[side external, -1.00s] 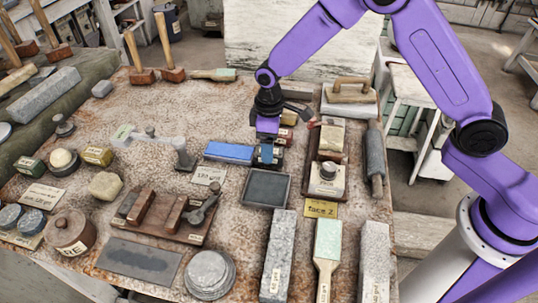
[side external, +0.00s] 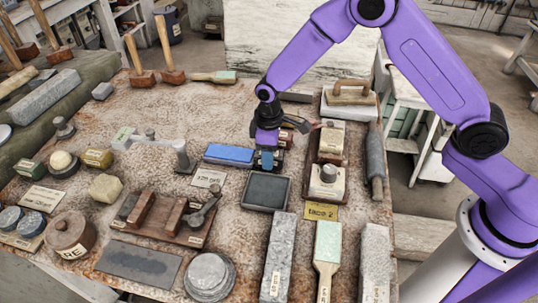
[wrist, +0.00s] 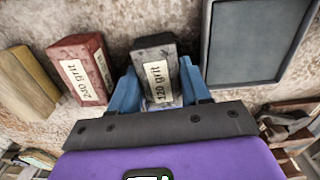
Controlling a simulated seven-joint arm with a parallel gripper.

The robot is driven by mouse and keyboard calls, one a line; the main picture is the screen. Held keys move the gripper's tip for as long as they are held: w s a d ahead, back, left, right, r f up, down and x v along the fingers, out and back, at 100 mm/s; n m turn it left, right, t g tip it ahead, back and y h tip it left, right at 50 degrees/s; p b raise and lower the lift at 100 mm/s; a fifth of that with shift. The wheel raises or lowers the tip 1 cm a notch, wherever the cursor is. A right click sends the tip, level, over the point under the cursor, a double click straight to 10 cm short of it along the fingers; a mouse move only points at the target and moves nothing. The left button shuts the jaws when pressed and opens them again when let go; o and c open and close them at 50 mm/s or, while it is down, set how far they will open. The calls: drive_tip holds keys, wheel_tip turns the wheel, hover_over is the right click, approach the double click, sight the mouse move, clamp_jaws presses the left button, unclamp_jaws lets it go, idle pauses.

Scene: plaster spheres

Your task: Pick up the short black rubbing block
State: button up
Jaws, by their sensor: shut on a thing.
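The short black rubbing block (wrist: 152,52) stands between my blue fingers in the wrist view, with a pale "120 grit" label on its face. My gripper (wrist: 159,76) is shut on it, one finger against each side. In the side external view my gripper (side external: 267,162) points down at the table behind the dark framed slab, and its fingers largely hide the block. I cannot tell whether the block touches the table.
A red grit block (wrist: 82,68) and a tan block (wrist: 28,80) stand left of the held block in the wrist view. The dark framed slab (side external: 266,190) lies close in front. A blue block (side external: 229,153) lies just left; a wooden tray with blocks stands right.

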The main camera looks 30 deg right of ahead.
drive_tip(key=shift+r, duration=0.45)
wheel_tip(320, 180, up, 2)
drive_tip(key=shift+r, duration=0.1)
drive_tip(key=s+r, duration=0.1)
drive_tip(key=s+d+r, duration=0.1)
drive_tip(key=r, duration=0.1)
drive_tip(key=s+r, duration=0.1)
drive_tip(key=r, duration=0.1)
drive_tip(key=shift+s+d, duration=0.3)
drive_tip(key=shift+s, duration=0.1)
drive_tip(key=s+d+r, duration=0.4)
drive_tip(key=s+r, duration=0.1)
drive_tip(key=s, duration=0.4)
drive_tip(key=o, duration=0.7)
drive_tip(key=c, duration=0.6)
